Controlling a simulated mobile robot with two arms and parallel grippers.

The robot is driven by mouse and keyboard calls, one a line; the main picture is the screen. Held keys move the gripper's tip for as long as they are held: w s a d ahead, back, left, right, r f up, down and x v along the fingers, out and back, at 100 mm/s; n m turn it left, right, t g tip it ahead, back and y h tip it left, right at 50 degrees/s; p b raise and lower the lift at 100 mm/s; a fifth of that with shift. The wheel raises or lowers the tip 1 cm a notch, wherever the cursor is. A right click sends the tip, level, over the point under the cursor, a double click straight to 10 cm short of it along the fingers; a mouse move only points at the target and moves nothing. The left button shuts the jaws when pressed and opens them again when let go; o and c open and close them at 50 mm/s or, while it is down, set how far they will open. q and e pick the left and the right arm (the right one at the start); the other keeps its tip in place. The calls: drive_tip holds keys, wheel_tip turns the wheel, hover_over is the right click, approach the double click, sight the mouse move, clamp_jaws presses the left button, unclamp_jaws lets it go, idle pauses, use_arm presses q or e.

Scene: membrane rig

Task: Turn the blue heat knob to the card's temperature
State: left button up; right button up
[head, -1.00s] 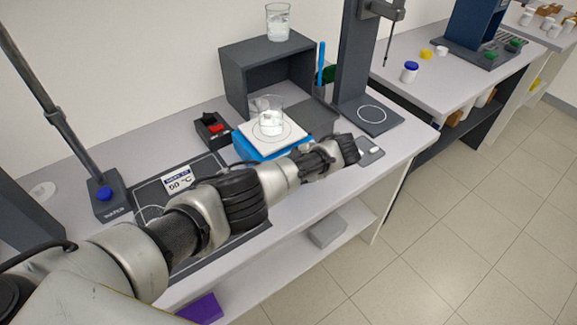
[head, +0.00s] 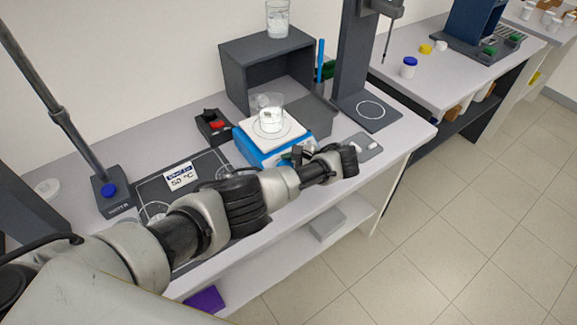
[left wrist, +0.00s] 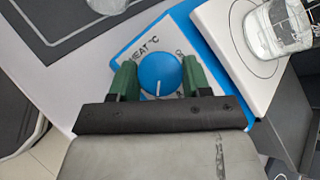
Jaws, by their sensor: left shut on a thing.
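The blue heat knob (left wrist: 160,74) is on the front of the blue and white hotplate (left wrist: 128,58), beside "HEAT °C" lettering. Its white pointer line points toward the bottom of the left wrist view. My left gripper (left wrist: 158,80) has one green finger on each side of the knob and is shut on it. In the head view my left gripper (head: 298,156) is at the hotplate's front edge, where my arm hides the knob. The card (head: 179,177) stands on the dark mat and reads 50 °C. My right gripper is not in view.
A dark box with a red part (head: 213,125) is left of the hotplate. A grey open-fronted cabinet (head: 250,57) is behind, with another beaker (head: 278,18) on it. A dark stand (head: 354,75) is at right.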

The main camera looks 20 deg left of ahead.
use_arm(q)
drive_tip(key=o, duration=0.9)
drive_tip(key=shift+o, duration=0.2)
drive_tip(key=b+v, duration=0.2)
drive_tip(key=v, duration=0.9)
drive_tip(key=shift+f, duration=0.1)
